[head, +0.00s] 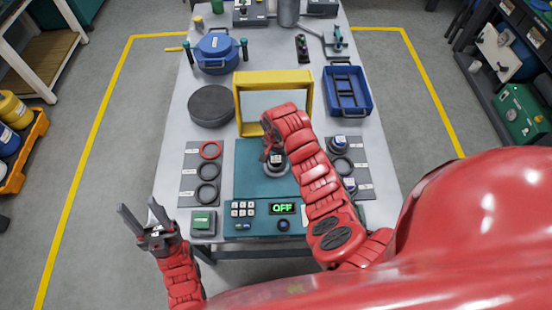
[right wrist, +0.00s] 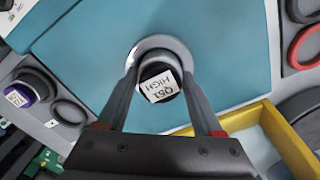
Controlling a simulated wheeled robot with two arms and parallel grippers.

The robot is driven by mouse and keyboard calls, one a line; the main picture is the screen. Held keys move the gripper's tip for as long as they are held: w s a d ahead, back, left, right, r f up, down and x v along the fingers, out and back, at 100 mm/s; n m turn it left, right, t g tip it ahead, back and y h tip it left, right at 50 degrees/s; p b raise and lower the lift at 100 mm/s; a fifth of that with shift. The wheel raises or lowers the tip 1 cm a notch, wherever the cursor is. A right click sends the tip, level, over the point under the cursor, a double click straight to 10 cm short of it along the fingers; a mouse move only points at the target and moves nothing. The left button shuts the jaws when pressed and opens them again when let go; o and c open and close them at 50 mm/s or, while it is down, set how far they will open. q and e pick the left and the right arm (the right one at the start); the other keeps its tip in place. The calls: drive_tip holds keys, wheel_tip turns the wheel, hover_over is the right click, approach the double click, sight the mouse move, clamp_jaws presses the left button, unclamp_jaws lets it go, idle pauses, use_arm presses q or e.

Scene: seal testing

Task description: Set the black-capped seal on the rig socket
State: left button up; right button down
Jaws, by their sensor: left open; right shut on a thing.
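The black-capped seal (right wrist: 158,86), with a white label reading "QS1 HIGH", is between the fingers of my right gripper (right wrist: 158,70). It sits over the pale round rig socket (right wrist: 171,45) on the teal rig; whether it touches the socket is hard to tell. In the head view the seal (head: 277,159) shows above the grey socket ring (head: 276,172), partly hidden by my right arm. My right gripper (head: 271,152) is shut on it. My left gripper (head: 138,207) is open and empty, left of the table's front corner.
The teal rig (head: 255,190) has a panel reading "OFF" and a yellow frame (head: 273,77) behind. A ring tray (head: 187,186) lies left; another seal (head: 338,142) stands right. A black disc (head: 211,106), blue pot (head: 217,52) and blue crate (head: 347,105) stand farther back.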

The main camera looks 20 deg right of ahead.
drive_tip(key=shift+c, duration=0.2)
unclamp_jaws()
